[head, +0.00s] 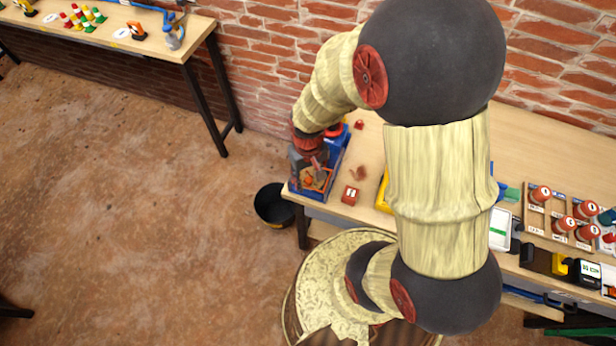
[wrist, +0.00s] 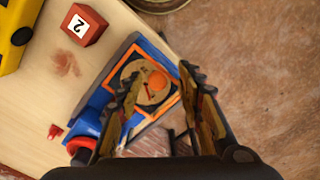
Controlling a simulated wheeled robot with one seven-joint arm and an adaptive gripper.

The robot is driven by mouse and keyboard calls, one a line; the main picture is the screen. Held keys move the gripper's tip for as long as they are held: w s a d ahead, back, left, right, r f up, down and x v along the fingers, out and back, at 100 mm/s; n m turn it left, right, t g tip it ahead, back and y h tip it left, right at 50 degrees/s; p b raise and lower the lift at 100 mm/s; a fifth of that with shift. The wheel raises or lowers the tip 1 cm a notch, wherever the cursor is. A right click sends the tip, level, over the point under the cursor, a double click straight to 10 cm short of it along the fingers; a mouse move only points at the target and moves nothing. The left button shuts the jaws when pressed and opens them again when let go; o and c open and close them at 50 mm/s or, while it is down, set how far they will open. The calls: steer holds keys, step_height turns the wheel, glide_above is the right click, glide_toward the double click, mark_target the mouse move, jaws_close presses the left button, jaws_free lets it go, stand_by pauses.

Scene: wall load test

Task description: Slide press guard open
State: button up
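The press (head: 333,165) is a blue unit at the left end of the workbench, partly covered by my arm. In the wrist view the press (wrist: 118,62) shows a blue body, a square orange frame (wrist: 139,47), and a tan disc with an orange round piece (wrist: 158,80) inside. I cannot tell which part is the guard; the fingers hide part of the unit. My gripper (wrist: 161,75) is open above the frame, its two fingers apart with nothing between them that I can see held. In the head view my gripper (head: 308,157) is over the press. Contact cannot be told.
A black bucket (head: 272,206) stands on the floor, left of the bench (head: 364,207).

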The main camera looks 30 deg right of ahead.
steer(key=shift+r, duration=0.1)
step_height(320, 180, up, 12)
stand_by(0.6)
stand_by(0.4)
step_height(320, 180, up, 18)
steer(key=n+t, duration=0.1)
steer(key=t, duration=0.5)
glide_above(308, 181)
steer(key=s+a, duration=0.5)
steer(key=s, duration=0.2)
steer(key=shift+a, duration=0.1)
